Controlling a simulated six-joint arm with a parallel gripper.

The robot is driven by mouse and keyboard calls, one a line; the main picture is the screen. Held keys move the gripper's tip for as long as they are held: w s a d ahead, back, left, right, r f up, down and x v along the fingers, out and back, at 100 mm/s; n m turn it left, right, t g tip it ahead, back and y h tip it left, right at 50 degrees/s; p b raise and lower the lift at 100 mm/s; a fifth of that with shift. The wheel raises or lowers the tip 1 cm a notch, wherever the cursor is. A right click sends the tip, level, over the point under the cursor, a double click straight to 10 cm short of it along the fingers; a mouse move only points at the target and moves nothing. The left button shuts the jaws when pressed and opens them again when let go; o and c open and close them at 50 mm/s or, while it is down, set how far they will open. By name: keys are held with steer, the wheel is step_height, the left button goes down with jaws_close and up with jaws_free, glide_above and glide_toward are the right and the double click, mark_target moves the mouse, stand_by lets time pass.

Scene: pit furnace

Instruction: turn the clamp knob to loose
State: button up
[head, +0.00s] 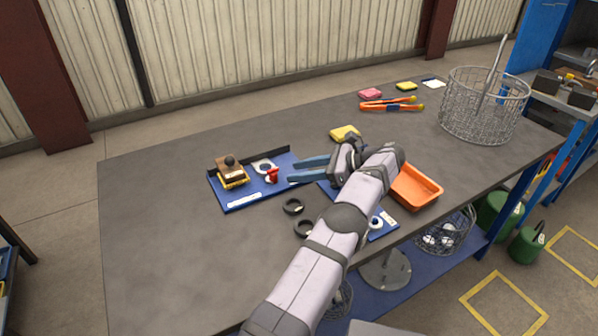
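The clamp knob (272,175) is small and red. It stands on a blue fixture plate (240,200) with a raised dark back edge, in the left middle of the head view. My gripper (291,172) reaches in from the right, with its two blue fingers pointing left at the knob. The fingers are apart with a gap between them. Their tips appear just right of the knob; I cannot tell whether they touch it. The knob's exact turn position is too small to read. A brown block (230,168) with a black ball-topped handle sits on the plate's left part.
An orange tray (416,188) and a second blue plate, partly hidden by my arm, are to the right. A yellow sponge (344,132), orange tongs (391,105) and a wire basket (484,108) stand farther back. The table's left side is clear.

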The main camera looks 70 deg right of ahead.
steer(key=shift+r, duration=0.15)
steer(key=w+a+r+m+t+h+p, duration=0.1)
steer(key=a+r+p, duration=0.1)
steer(key=r, duration=0.5)
steer(key=w+a+r+m+p, duration=0.1)
steer(key=a+r+p, duration=0.15)
steer(key=r, duration=0.35)
steer(key=f+m+h, duration=0.1)
steer(key=f, duration=0.2)
steer(key=a+f+m+h, duration=0.1)
steer(key=f+m+h, duration=0.1)
steer(key=f, duration=0.2)
steer(key=f+m+g+h, duration=0.1)
steer(key=f+m, duration=0.1)
steer(key=f, duration=0.1)
steer(key=shift+w+a+f, duration=0.2)
steer(key=shift+w+f, duration=0.1)
steer(key=shift+w, duration=0.1)
steer(key=shift+s+d+f+n+g+h, duration=0.15)
steer(key=shift+s+d+f+g+h, duration=0.3)
steer(key=shift+f, duration=0.15)
steer(key=shift+s+d+f+n+g+h, duration=0.15)
steer(key=shift+s+d+f+g+h, duration=0.25)
steer(key=shift+f, duration=0.2)
steer(key=shift+s+d+f+n, duration=0.1)
steer(key=shift+d+f+n, duration=0.05)
steer(key=shift+f+n, duration=0.15)
